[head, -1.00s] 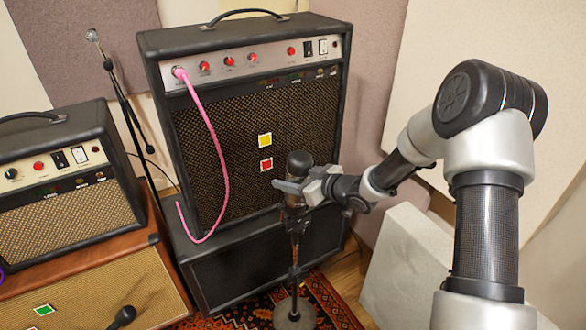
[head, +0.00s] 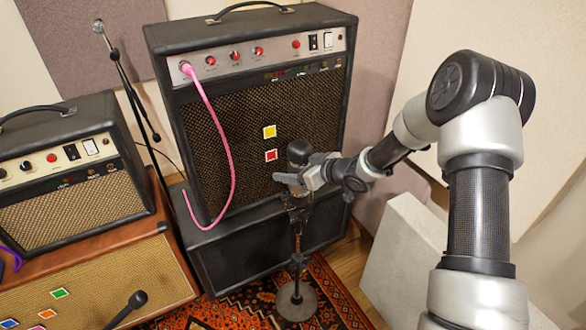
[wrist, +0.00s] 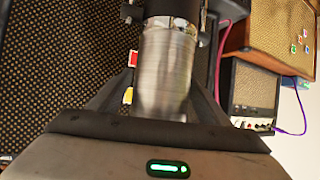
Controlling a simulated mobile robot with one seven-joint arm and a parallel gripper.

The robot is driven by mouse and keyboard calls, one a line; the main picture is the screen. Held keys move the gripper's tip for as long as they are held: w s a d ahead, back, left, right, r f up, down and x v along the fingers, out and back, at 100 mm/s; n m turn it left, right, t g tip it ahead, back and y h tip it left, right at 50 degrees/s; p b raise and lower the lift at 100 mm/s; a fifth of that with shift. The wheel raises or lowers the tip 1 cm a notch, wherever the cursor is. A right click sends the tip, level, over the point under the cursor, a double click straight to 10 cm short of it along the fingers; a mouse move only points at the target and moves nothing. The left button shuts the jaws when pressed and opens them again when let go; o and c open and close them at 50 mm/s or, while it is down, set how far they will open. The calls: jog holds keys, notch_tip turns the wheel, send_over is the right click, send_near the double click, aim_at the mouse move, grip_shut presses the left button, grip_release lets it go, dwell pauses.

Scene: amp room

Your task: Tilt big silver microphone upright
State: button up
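The big silver microphone (head: 299,152) is on a stand with a round base (head: 296,300), in front of the large black amp. In the head view its dark top shows above my gripper (head: 283,182) and the stand runs below it. The microphone looks roughly upright there; a slight tilt is hard to judge. In the wrist view its silver cylinder (wrist: 166,65) lies between the two dark fingers of my gripper (wrist: 165,85). The fingers reach both sides of the cylinder and appear closed against it. The finger tips are partly hidden.
The large black amp (head: 325,105) with a pink cable (head: 222,130) stands close behind the microphone. A smaller amp (head: 75,210) is at the left. A thin microphone stand (head: 122,75) and a dark microphone (head: 137,299) are also left. A pale block (head: 405,265) stands right.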

jog(key=shift+r, duration=0.1)
jog(key=p+v, duration=0.2)
jog(key=v, duration=1.5)
jog(key=shift+d+p, duration=0.15)
jog(key=shift+p, duration=0.15)
jog(key=s+d+r+m+t+h+p, duration=0.1)
jog(key=d+r+m+h+p, duration=0.2)
jog(key=d+r+h, duration=0.5)
jog(key=s+d+r+m+t+h+p, duration=0.1)
jog(key=d+r+m+h+p, duration=0.2)
jog(key=r, duration=1)
jog(key=s+d+r+m+g+p, duration=0.1)
jog(key=s+r+m, duration=0.1)
jog(key=s+r, duration=0.3)
jog(key=s+r+m+g+p, duration=0.1)
jog(key=s+r+m, duration=0.15)
jog(key=s, duration=0.45)
jog(key=s+a+g+y+p, duration=0.1)
jog(key=s+a+g, duration=0.1)
jog(key=s, duration=1.1)
jog(key=shift+a+r, duration=0.3)
jog(key=shift+a, duration=0.25)
jog(key=shift+s, duration=0.15)
